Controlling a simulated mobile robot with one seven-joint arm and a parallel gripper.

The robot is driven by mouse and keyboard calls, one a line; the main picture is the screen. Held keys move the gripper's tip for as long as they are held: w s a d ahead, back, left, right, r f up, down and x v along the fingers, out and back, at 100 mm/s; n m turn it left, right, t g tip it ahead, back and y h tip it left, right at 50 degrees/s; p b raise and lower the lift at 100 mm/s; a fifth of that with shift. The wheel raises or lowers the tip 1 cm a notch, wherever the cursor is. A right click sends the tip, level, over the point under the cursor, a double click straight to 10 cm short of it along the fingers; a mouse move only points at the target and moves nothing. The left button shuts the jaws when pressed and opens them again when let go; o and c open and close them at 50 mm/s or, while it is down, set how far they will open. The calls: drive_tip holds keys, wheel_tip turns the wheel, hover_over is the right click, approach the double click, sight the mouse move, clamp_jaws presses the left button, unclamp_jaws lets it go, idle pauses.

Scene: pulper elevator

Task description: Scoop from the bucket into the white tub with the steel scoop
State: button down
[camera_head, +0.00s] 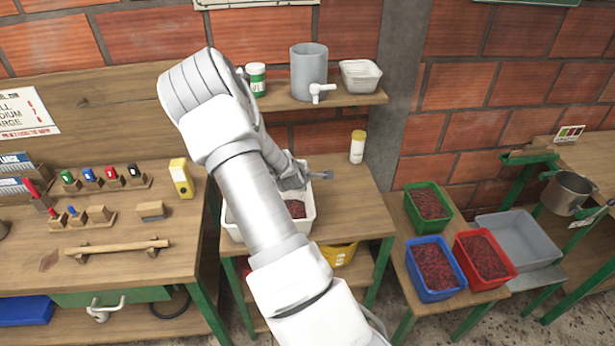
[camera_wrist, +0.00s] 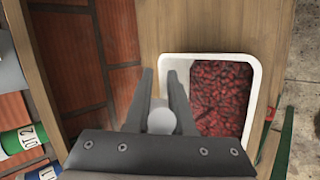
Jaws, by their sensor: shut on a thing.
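The white tub (camera_head: 309,213) stands on the middle table, partly hidden by my arm, with dark red cherries in it. It also shows in the wrist view (camera_wrist: 253,80), right of the fingers. My gripper (camera_head: 305,180) is above the tub's far edge. It is shut on the steel scoop (camera_head: 324,175), whose small grey end sticks out to the right. In the wrist view, a pale round part (camera_wrist: 161,121) shows between the fingers. A yellow bucket-like container (camera_head: 341,255) sits on the lower shelf, partly hidden; its contents cannot be seen.
The shelf (camera_head: 340,98) above holds a grey tank with a tap (camera_head: 308,70) and a white basket (camera_head: 360,75). Green (camera_head: 428,190), blue (camera_head: 420,245) and red (camera_head: 467,239) crates hold cherries, beside an empty grey bin (camera_head: 520,240).

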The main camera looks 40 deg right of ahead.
drive_tip(key=s+a+r+n+t+h+b, duration=0.1)
drive_tip(key=a+t+h+b, duration=0.4)
drive_tip(key=h+b, duration=0.5)
drive_tip(key=shift+s+a+r+n+t+b, duration=0.5)
drive_tip(key=shift+a+n+b, duration=0.6)
drive_tip(key=shift+b, duration=2.35)
drive_tip(key=shift+s+a+f, duration=0.1)
drive_tip(key=shift+a+f, duration=0.05)
